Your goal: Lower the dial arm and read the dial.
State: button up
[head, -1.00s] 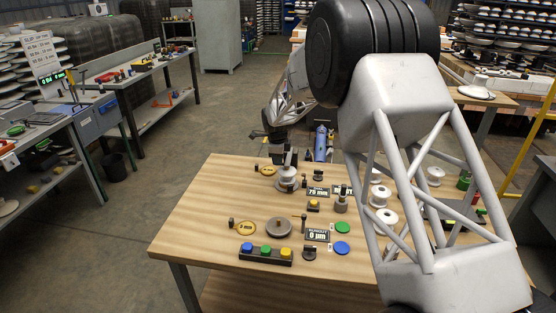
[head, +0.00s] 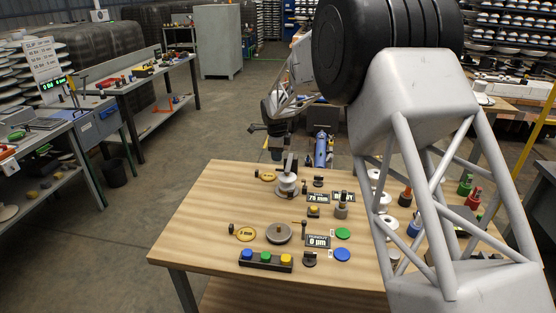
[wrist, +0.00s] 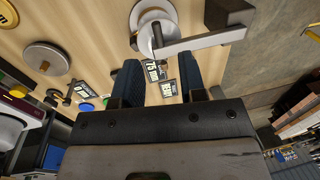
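The runout display (head: 317,241) reads 0 µm near the front of the wooden table. Beside it a thin post with a short arm (head: 303,226) stands next to a grey disc (head: 279,233); I cannot tell whether that arm touches anything. The disc is also in the wrist view (wrist: 47,57). A pale insulator (head: 287,184) stands farther back, and the wrist view shows it at the top (wrist: 152,18), with a grey bar (wrist: 205,41) beside it. My gripper (wrist: 160,70) is open, its two blue-padded fingers apart with nothing between them.
Another display (head: 317,197) stands behind the runout display. A button box (head: 266,260) and green (head: 343,233) and blue (head: 342,254) discs are at the front. My large arm link covers much of the table's right side.

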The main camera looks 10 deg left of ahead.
jog(key=shift+s+r, duration=0.15)
jog(key=shift+r, duration=0.8)
jog(key=s+d+r+n, duration=0.4)
jog(key=s+d+r, duration=0.4)
jog(key=s+d, duration=0.35)
jog(key=s+d+r+n, duration=0.4)
jog(key=s+d+r, duration=0.5)
jog(key=s, duration=0.4)
jog(key=s+d+f+n, duration=0.1)
jog(key=s+d+n, duration=0.2)
jog(key=s, duration=0.8)
jog(key=s+d+f+n, duration=0.1)
jog(key=s+d+n, duration=0.2)
jog(key=s+d, duration=0.3)
jog(key=s+d+f+n, duration=0.2)
jog(key=s+d+n, duration=0.1)
jog(key=s, duration=1.3)
jog(key=shift+s+d+n+t, duration=0.35)
jog(key=shift+d+n+t, duration=0.05)
jog(key=shift+d, duration=0.35)
